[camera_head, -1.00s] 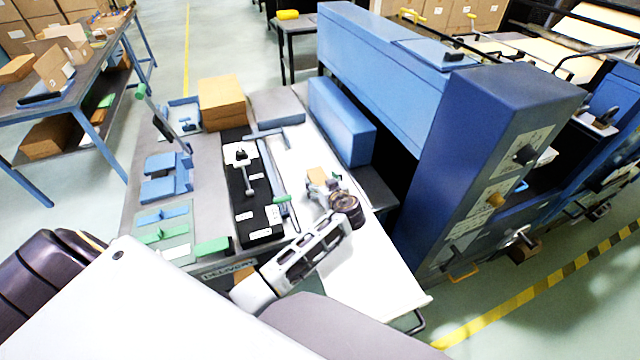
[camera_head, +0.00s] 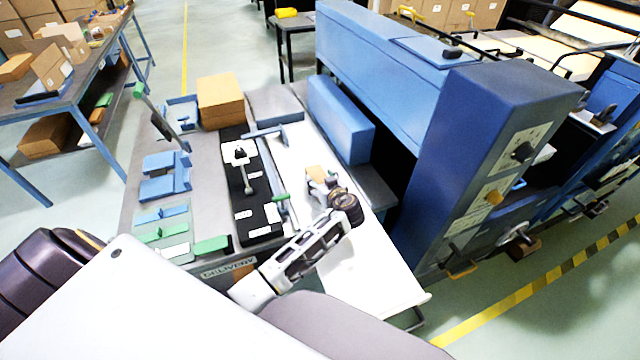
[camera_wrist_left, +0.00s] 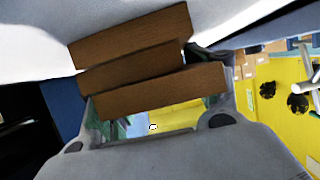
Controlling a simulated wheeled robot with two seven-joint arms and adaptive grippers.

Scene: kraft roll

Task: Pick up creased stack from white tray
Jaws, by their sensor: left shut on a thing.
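In the left wrist view the stack (camera_wrist_left: 135,72) shows large, as several brown slabs side by side between the fingers. I cannot tell whether the stack touches the tray. My left arm hides part of the tray. My right gripper is not in view.
A blue machine (camera_head: 460,160) rises right of the tray. A black strip with white labels (camera_head: 252,215) and a cardboard box (camera_head: 220,101) are on the grey bench left of it. Green and blue pieces lie at the bench's near left. The tray's near part is bare.

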